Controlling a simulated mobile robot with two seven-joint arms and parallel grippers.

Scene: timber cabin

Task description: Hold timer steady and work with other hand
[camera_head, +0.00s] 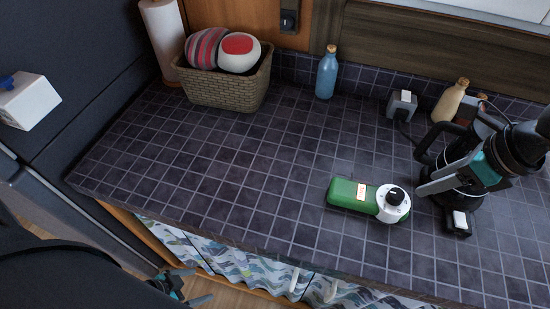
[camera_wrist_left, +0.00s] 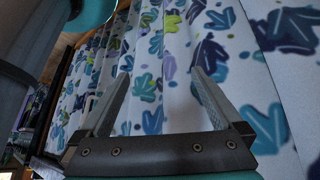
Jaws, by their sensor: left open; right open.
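A black appliance with a handle (camera_head: 424,145) stands behind my right gripper, partly hidden. A blue bottle (camera_head: 327,75), a grey socket box (camera_head: 401,105) and a cream bottle (camera_head: 450,101) stand at the back. A wicker basket (camera_head: 225,92) stands back left. The counter's middle is clear.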

